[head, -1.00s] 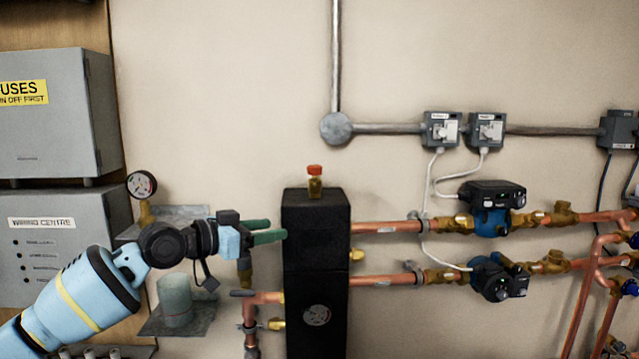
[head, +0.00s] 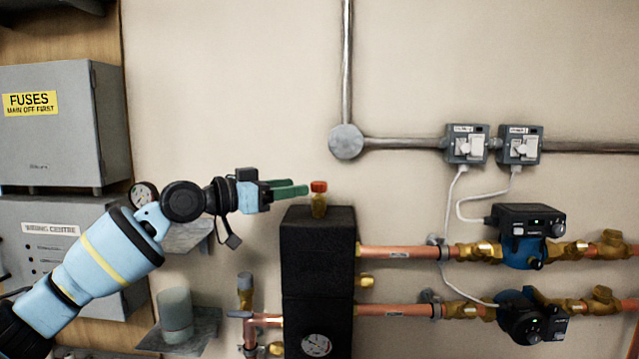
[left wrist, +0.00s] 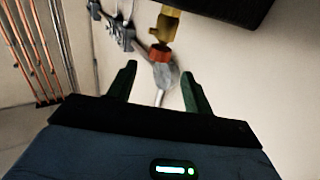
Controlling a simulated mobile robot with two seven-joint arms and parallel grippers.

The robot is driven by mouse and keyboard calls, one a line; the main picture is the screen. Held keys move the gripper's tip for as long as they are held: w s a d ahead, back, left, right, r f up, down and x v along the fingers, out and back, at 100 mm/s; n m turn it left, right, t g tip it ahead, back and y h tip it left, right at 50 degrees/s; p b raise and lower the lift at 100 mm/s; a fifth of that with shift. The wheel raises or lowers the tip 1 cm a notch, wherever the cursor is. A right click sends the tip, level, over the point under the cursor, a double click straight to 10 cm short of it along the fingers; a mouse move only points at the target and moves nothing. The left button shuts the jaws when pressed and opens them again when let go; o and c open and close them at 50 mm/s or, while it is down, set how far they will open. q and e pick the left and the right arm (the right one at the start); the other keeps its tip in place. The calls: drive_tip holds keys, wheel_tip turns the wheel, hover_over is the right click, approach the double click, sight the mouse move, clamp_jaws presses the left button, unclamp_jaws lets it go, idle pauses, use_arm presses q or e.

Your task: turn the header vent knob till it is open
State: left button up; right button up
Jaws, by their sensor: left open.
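The header vent knob (head: 319,187) is a small red cap on a brass vent body (head: 319,205). It stands upright on top of the black header (head: 318,245). My left gripper (head: 299,186) comes in from the left at about the knob's height, its green fingertips just left of the knob. In the left wrist view the fingers (left wrist: 160,85) are apart with nothing between them. There the red knob (left wrist: 160,54) lies ahead of the gap between the fingertips, and the brass body (left wrist: 165,25) shows beyond it. My right gripper is not in view.
Copper pipes (head: 400,252) with pumps (head: 522,250) run right from the header. A grey conduit box (head: 346,142) is on the wall above.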

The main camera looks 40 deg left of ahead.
sight(312, 183)
use_arm(q)
drive_tip(key=p+x, duration=0.1)
drive_tip(key=x, duration=0.5)
drive_tip(key=shift+r, duration=0.2)
drive_tip(key=shift+w+d+f, duration=0.2)
drive_tip(key=shift+w+d, duration=0.15)
drive_tip(key=shift+w, duration=0.25)
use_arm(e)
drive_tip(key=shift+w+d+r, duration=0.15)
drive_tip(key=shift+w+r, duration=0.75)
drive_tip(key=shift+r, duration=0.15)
use_arm(q)
drive_tip(key=shift+c, duration=0.4)
